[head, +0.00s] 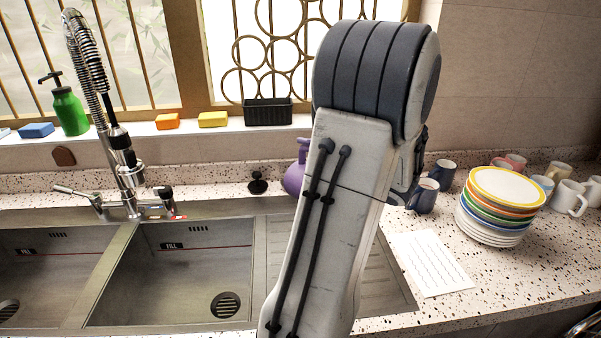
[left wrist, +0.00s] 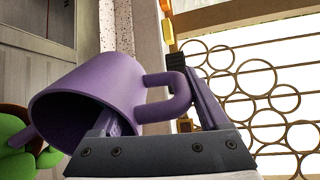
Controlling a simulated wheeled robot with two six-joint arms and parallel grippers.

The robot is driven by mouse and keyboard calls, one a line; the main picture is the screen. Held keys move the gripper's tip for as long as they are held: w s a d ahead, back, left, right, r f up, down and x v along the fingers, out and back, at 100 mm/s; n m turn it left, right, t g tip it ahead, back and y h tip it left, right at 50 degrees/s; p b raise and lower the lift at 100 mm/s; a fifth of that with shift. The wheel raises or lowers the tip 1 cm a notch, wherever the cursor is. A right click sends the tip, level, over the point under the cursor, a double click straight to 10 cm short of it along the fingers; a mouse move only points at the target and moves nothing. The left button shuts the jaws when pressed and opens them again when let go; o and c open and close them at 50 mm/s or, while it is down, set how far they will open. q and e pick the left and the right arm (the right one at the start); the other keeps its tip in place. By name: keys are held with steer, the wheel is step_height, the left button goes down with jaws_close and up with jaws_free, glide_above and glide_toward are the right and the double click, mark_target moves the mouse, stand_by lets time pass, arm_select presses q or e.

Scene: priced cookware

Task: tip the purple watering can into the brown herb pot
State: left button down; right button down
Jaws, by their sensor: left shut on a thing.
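The purple watering can (head: 296,179) shows only in part in the head view, behind my own arm. In the left wrist view the can (left wrist: 80,88) is close, its wide mouth facing the camera and its handle loop toward the right. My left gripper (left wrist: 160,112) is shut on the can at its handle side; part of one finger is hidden. The brown herb pot (left wrist: 14,107) with green leaves shows in part at the lower left of the left wrist view, near the can's spout. The pot is hidden in the head view. My right gripper is not in view.
The double sink (head: 185,275) with a tall tap (head: 125,160) is at left. Stacked plates (head: 500,205), several mugs (head: 423,195) and a white sheet (head: 432,262) are at right. A green soap bottle (head: 69,110) and sponges line the sill.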

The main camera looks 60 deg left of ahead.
arm_select(q)
steer(key=d+y+b, duration=0.1)
steer(key=b, duration=0.1)
steer(key=d+y+b, duration=0.1)
steer(key=d+b, duration=0.1)
steer(key=b, duration=0.1)
steer(key=w+d+y+b, duration=0.1)
steer(key=b, duration=0.1)
steer(key=shift+d+f+g, duration=0.2)
steer(key=shift+d+g, duration=0.2)
steer(key=shift+d+r+y+b, duration=0.4)
steer(key=shift+d+r+b, duration=0.05)
steer(key=shift+d+b, duration=0.2)
stand_by(5.4)
